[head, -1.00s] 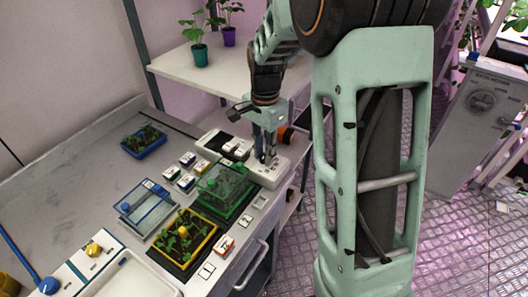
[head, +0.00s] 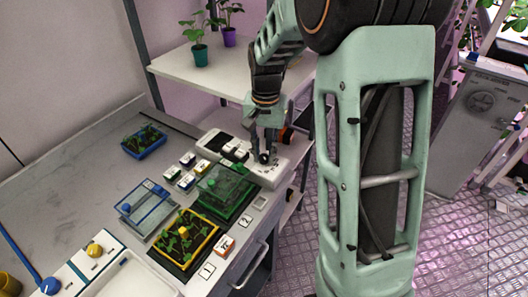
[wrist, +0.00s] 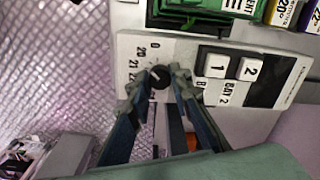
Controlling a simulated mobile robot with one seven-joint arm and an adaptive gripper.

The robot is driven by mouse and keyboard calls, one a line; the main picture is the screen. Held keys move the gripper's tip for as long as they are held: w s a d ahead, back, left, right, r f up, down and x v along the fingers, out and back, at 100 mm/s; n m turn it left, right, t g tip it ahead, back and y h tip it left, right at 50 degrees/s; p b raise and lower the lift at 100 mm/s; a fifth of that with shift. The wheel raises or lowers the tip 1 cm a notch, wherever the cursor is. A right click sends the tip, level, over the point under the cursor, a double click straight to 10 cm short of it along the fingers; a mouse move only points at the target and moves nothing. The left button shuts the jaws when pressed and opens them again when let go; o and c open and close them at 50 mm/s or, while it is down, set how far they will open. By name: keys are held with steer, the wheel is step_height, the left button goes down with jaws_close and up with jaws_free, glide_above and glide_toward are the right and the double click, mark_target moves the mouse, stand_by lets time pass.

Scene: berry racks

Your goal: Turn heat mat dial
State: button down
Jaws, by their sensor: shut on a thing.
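The heat mat dial (wrist: 159,77) is a black round knob on the white control box (wrist: 185,46). Numbers 20, 21 and 22 show on the box to the left of the knob in the wrist view. My gripper (wrist: 158,84) has its fingertips on both sides of the knob and is shut on it. In the head view my gripper (head: 265,157) points down at the near right end of the white control box (head: 283,163). The dial is small there and mostly hidden between the fingers.
Two white buttons marked 1 (wrist: 215,65) and 2 (wrist: 249,69) sit right of the dial. A green tray with a clear cover (head: 222,190) stands close by. A yellow seedling tray (head: 185,240) and a blue tray (head: 145,141) are on the bench. A shelf (head: 190,65) is behind.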

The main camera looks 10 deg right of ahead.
mark_target(265, 156)
steer(key=n, duration=0.5)
steer(key=shift+n, duration=0.3)
steer(key=n+p, duration=0.1)
steer(key=n, duration=0.4)
steer(key=shift+w, duration=0.1)
steer(key=shift+n, duration=0.4)
steer(key=c, duration=1.7)
jaws_free()
steer(key=shift+c, duration=0.2)
step_height(265, 156, up, 12)
steer(key=shift+d, duration=0.15)
